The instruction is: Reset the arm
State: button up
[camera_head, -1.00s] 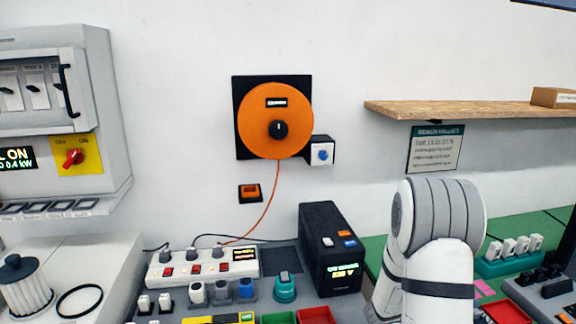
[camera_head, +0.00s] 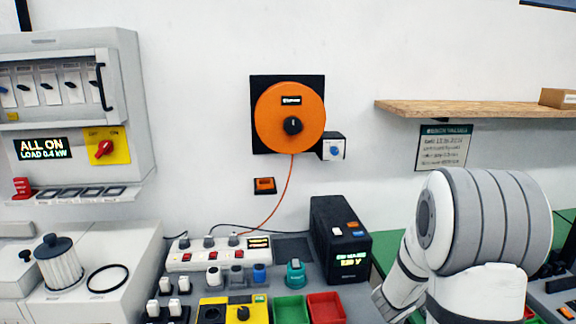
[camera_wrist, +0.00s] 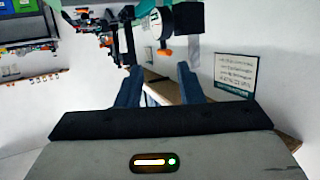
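My arm rises at the right of the head view, a white link with a grey ribbed joint, in front of the green bench surface. My gripper (camera_wrist: 158,84) shows in the wrist view, with two dark blue fingers standing apart. I see nothing held between them. A wall sign (camera_wrist: 236,76) and a wooden shelf (camera_wrist: 163,92) lie beyond the fingers in that view. The gripper itself does not show clearly in the head view.
An orange reel (camera_head: 290,118) hangs on the wall. A wooden shelf (camera_head: 450,107) juts out above my arm. A black power unit (camera_head: 340,240) and a white power strip (camera_head: 215,258) stand on the bench. A breaker cabinet (camera_head: 75,100) is at the left.

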jog(key=w+a+r+n+t+y, duration=0.1)
jog(key=a+r+n+t+y, duration=0.15)
jog(key=a, duration=0.25)
jog(key=w+a+r+n+t+y, duration=0.1)
jog(key=a+y, duration=0.3)
jog(key=a, duration=0.2)
jog(key=s+a+r+n+g+y, duration=0.2)
jog(key=s+a+n+y, duration=0.35)
jog(key=a, duration=0.45)
jog(key=s+a+n+g, duration=0.3)
jog(key=s+g, duration=0.3)
jog(key=s, duration=1.3)
jog(key=shift+a+r+y, duration=0.25)
jog(key=shift+a+y, duration=0.05)
jog(key=shift+a, duration=0.2)
